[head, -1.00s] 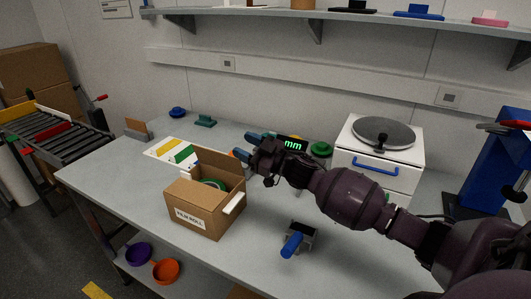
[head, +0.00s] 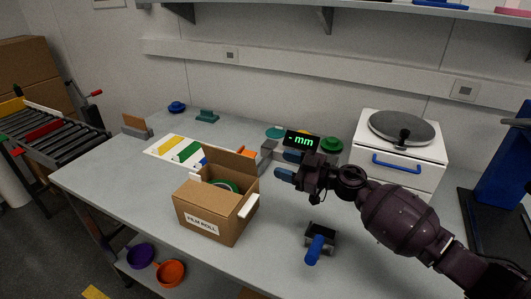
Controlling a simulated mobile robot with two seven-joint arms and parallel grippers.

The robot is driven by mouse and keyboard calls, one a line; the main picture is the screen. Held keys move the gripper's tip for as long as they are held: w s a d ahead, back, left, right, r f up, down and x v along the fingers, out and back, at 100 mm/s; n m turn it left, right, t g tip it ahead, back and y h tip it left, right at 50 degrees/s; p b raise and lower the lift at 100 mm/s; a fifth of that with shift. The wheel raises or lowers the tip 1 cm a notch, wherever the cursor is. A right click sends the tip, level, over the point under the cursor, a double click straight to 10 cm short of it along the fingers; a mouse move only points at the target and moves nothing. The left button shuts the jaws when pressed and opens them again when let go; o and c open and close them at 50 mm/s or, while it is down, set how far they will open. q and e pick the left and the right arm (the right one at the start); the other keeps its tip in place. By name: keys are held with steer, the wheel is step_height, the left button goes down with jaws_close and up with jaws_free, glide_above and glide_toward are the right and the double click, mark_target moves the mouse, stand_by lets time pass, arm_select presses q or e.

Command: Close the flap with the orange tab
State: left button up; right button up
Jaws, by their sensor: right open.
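An open cardboard box labelled FILM ROLL (head: 206,217) stands on the bench, with a green roll (head: 228,185) partly visible inside. Its back flap (head: 231,164) stands up. A white tab (head: 249,207) shows on the right side flap, and another white tab (head: 195,182) at the left. A small orange patch (head: 248,154) shows just behind the back flap; I cannot tell whether it is a tab on the box. My right gripper (head: 284,166) is open and empty, to the right of the box and apart from it. My left gripper is out of view.
A gauge with a green "mm" display (head: 302,141) stands behind my right gripper. A blue-handled tool (head: 316,246) lies right of the box. The bench front left (head: 120,190) is clear.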

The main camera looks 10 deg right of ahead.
mark_target(249, 153)
steer(key=b+x, duration=0.1)
steer(key=x, duration=0.9)
steer(key=shift+s+a, duration=0.1)
steer(key=shift+s, duration=0.05)
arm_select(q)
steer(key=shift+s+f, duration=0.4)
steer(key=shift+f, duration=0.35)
arm_select(e)
steer(key=shift+w+a, duration=0.25)
steer(key=shift+a, duration=0.15)
steer(key=shift+c, duration=0.5)
steer(key=c, duration=0.7)
jaws_close()
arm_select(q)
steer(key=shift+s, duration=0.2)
